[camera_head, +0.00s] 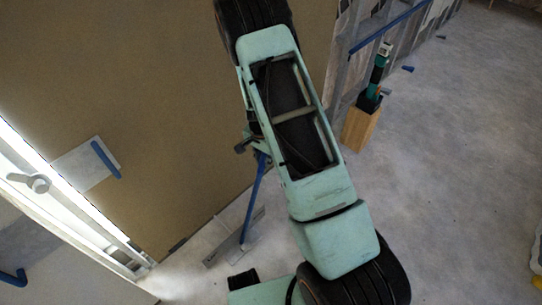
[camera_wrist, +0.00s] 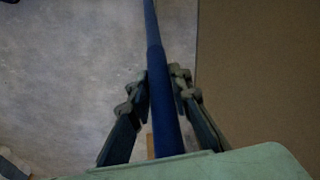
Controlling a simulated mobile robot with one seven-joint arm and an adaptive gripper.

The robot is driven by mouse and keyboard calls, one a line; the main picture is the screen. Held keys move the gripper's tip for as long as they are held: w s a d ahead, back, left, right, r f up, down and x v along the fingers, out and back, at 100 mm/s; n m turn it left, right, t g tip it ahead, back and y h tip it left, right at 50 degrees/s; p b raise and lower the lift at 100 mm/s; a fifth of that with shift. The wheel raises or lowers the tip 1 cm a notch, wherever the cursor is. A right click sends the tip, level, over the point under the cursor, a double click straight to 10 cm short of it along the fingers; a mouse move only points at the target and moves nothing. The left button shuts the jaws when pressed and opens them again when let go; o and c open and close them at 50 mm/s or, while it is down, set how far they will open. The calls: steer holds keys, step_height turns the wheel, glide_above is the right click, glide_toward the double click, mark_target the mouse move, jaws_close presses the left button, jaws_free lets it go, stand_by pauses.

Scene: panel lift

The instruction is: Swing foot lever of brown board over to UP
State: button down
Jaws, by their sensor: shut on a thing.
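The brown board (camera_head: 170,90) fills the upper left of the head view and the right of the wrist view (camera_wrist: 260,80). The blue foot lever (camera_head: 254,200) stands tilted in front of the board's lower right edge, its lower end at a grey metal plate (camera_head: 222,243) on the floor. Any UP marking is too small to read. My gripper (camera_wrist: 158,85) is shut around the blue bar (camera_wrist: 165,115), with one finger on each side. In the head view my arm hides most of the gripper, and only part of it shows at the lever's top.
A second blue handle (camera_head: 106,159) sits on a clear plate on the board's left. A wooden block (camera_head: 360,128) with a green and black tool (camera_head: 377,75) stands right of my arm. A blue rail (camera_head: 390,27) runs behind. The floor at right is mostly clear.

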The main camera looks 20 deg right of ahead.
steer(key=s+a+f+t+h+b, duration=0.1)
steer(key=s+a+h, duration=0.1)
steer(key=s+a, duration=0.4)
steer(key=s+a+f+t+h+b, duration=0.1)
steer(key=s+a, duration=0.6)
steer(key=a, duration=1)
steer(key=s+a+f+t+h+b, duration=0.1)
steer(key=s+a+t+h+b, duration=0.1)
steer(key=s+a, duration=0.5)
steer(key=a+h+b, duration=0.1)
steer(key=a+h, duration=0.1)
steer(key=a, duration=0.2)
steer(key=shift+s+a+n, duration=0.15)
steer(key=shift+a+n, duration=0.15)
steer(key=shift+a, duration=0.15)
steer(key=c, duration=2)
jaws_free()
steer(key=shift+t, duration=0.3)
steer(key=shift+o, duration=1.2)
steer(key=shift+r, duration=0.1)
steer(key=v, duration=1.1)
steer(key=shift+a+r, duration=0.2)
steer(key=shift+a, duration=0.15)
